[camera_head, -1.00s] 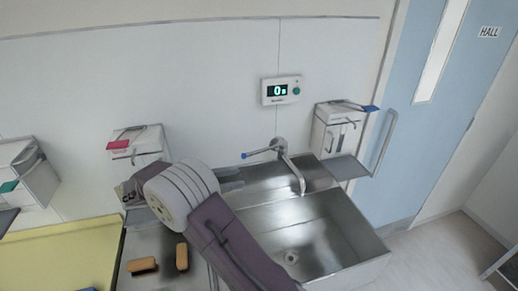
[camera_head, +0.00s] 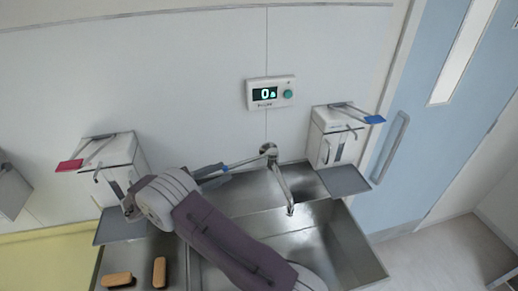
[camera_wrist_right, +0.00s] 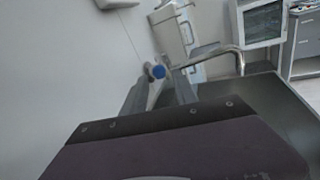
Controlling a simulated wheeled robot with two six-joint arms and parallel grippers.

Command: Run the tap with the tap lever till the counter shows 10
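The counter (camera_head: 270,93) on the wall has a green digit that reads 0. The tap (camera_head: 284,190) stands over the steel sink, and no water is visible from its spout. Its tap lever (camera_head: 246,161) points left from the tap body and ends in a blue tip, which also shows in the wrist view (camera_wrist_right: 158,71). My right gripper (camera_head: 219,176) is at the lever's blue tip. In the wrist view its two fingers are apart, with the blue tip seen between their ends; contact cannot be told. My left gripper is not in view.
The steel sink (camera_head: 345,245) lies below the tap. Dispensers with a red lever (camera_head: 70,165) and a blue lever (camera_head: 374,119) hang on either side. A blue door (camera_head: 425,150) is at the right.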

